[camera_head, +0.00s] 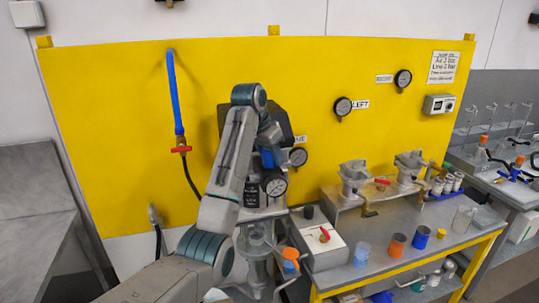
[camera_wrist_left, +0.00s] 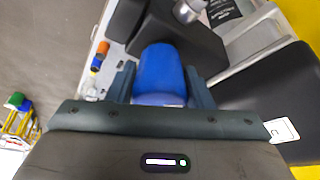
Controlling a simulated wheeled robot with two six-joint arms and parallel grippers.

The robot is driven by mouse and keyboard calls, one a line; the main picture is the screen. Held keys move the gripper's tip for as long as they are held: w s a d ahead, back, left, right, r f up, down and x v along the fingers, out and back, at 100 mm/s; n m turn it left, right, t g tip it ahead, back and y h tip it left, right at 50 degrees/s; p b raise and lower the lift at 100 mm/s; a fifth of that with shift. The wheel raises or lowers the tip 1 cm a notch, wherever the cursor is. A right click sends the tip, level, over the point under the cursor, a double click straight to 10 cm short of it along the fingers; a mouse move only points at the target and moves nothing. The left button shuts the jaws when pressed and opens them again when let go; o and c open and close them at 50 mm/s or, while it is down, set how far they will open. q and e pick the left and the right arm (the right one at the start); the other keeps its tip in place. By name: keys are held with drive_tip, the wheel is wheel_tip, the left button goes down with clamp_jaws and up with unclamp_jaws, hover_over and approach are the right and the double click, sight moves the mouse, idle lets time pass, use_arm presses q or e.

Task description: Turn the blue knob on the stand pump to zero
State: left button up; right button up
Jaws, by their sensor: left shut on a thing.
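The blue knob (camera_wrist_left: 160,72) fills the space between the fingers of my left gripper (camera_wrist_left: 160,90) in the left wrist view. The gripper is shut on it. In the head view a small part of the knob (camera_head: 267,158) shows below my left gripper (camera_head: 266,148), beside the stand pump's dark body. The stand pump (camera_head: 258,250) is grey and stands in front of the yellow panel, partly hidden by my left arm. A round gauge (camera_head: 274,185) sits on its front. The knob's pointer and scale are not readable. My right gripper is not in view.
The yellow panel (camera_head: 120,120) stands close behind, with a blue hose (camera_head: 175,90) and a red valve (camera_head: 181,149). Another gauge (camera_head: 298,156) is just right of the gripper. A bench (camera_head: 400,275) with cups and small agitators stands to the right.

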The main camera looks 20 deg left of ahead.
use_arm(q)
drive_tip(key=n+y, duration=0.1)
drive_tip(key=n, duration=0.2)
drive_tip(key=n+y, duration=0.1)
drive_tip(key=n, duration=0.3)
drive_tip(key=shift+d+f+y, duration=0.1)
drive_tip(key=shift+y, duration=0.2)
drive_tip(key=n+y, duration=0.1)
drive_tip(key=n, duration=0.2)
drive_tip(key=n+y, duration=0.1)
drive_tip(key=n, duration=0.2)
drive_tip(key=shift+n+g, duration=0.3)
drive_tip(key=shift+g, duration=0.1)
drive_tip(key=o, duration=0.9)
drive_tip(key=shift+o, duration=0.3)
drive_tip(key=shift+w+f, duration=0.1)
drive_tip(key=shift+w, duration=0.05)
